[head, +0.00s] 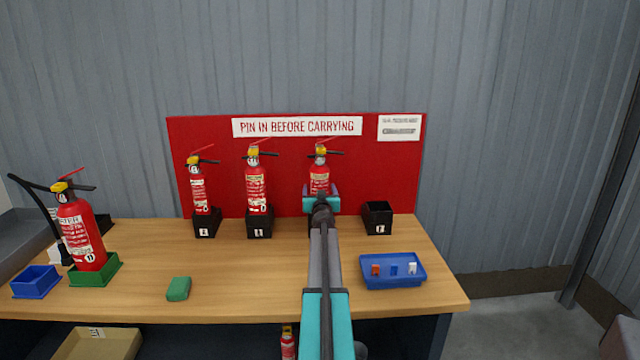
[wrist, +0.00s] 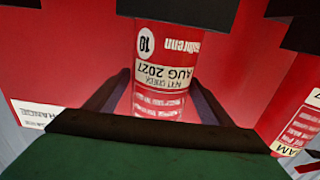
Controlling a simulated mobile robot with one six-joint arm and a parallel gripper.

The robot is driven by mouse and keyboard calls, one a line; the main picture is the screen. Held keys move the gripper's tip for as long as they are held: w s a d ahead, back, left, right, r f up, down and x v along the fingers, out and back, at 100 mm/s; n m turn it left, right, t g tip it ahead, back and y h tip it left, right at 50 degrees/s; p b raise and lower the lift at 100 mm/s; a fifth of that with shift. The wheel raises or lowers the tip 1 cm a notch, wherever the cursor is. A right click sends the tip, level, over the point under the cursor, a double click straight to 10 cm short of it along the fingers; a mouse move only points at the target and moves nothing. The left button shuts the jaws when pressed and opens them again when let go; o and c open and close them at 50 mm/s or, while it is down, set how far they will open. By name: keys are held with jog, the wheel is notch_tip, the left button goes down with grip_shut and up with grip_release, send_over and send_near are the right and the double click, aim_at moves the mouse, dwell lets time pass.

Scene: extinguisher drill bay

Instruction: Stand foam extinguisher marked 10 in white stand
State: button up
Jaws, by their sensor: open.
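The red extinguisher marked 10 (wrist: 160,75) shows upside down in the wrist view, with "AUG 2027" on its label. In the head view the extinguisher (head: 320,178) is the right one of three at the red board, its lower part hidden behind my gripper (head: 321,199). My gripper is open, its two dark fingers (wrist: 160,88) on either side of the body. I cannot tell whether they touch it. A black stand (wrist: 180,10) shows at its base in the wrist view.
Two other extinguishers stand in black stands (head: 259,224) to the left. An empty black stand (head: 378,219) is to the right. A blue tray (head: 393,284) with small tags, a green block (head: 178,289) and a green stand (head: 97,284) holding another extinguisher are nearer.

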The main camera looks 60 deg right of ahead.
aim_at(319, 173)
jog(key=c, duration=1.4)
jog(key=shift+w+r, duration=0.1)
jog(key=shift+r, duration=0.1)
jog(key=shift+c, duration=0.4)
jog(key=shift+r+p, duration=3.25)
jog(key=shift+p, duration=0.4)
jog(key=shift+a, duration=0.1)
